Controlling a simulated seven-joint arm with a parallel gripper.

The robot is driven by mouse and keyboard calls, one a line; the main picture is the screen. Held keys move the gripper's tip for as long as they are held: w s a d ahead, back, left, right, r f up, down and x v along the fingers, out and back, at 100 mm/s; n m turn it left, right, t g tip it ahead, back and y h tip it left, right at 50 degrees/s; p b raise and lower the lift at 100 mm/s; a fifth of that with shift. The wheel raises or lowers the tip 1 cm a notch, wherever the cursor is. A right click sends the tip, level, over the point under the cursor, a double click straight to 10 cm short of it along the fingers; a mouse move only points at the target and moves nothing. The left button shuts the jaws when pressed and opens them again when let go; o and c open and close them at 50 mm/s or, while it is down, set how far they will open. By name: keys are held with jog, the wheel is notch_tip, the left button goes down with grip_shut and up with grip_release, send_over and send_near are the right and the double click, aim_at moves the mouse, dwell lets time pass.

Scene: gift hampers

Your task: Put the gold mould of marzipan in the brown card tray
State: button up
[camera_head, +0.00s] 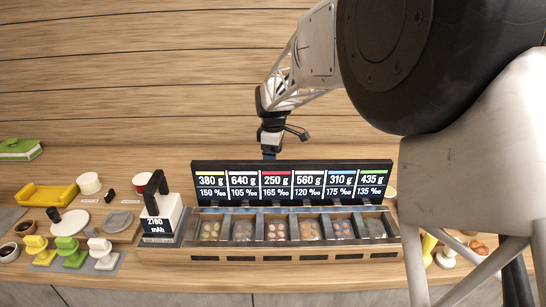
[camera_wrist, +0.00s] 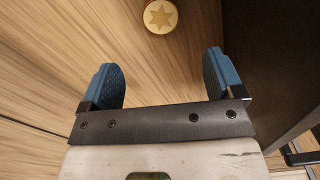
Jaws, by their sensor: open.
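A round gold piece with a raised star (camera_wrist: 160,15) lies on the wooden surface at the top edge of the wrist view, partly cut off. It looks like the gold mould of marzipan. My gripper (camera_wrist: 160,65) is open and empty, its two blue fingers apart, with the gold piece beyond their tips. In the head view my gripper (camera_head: 268,156) is behind the black display board, which hides its fingertips. I cannot pick out the gold mould there for certain. I cannot tell which thing, if any, is the brown card tray.
The display board (camera_head: 290,181) stands behind a wooden unit (camera_head: 212,256) with several filled compartments. A black-handled device (camera_head: 160,212) stands left of it. Further left are a yellow tray (camera_head: 47,195), a green box (camera_head: 20,148) and several coloured stands. A dark panel (camera_wrist: 262,60) rises right of my fingers.

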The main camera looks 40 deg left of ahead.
jog(key=shift+o, duration=0.4)
jog(key=f, duration=0.5)
jog(key=shift+s+f, duration=0.25)
jog(key=shift+f, duration=0.1)
jog(key=shift+f, duration=1.3)
jog(key=shift+w+a+f, duration=0.1)
jog(key=shift+a+f, duration=0.05)
jog(key=shift+f, duration=1.15)
jog(key=shift+a+f, duration=0.1)
jog(key=shift+f, duration=1.2)
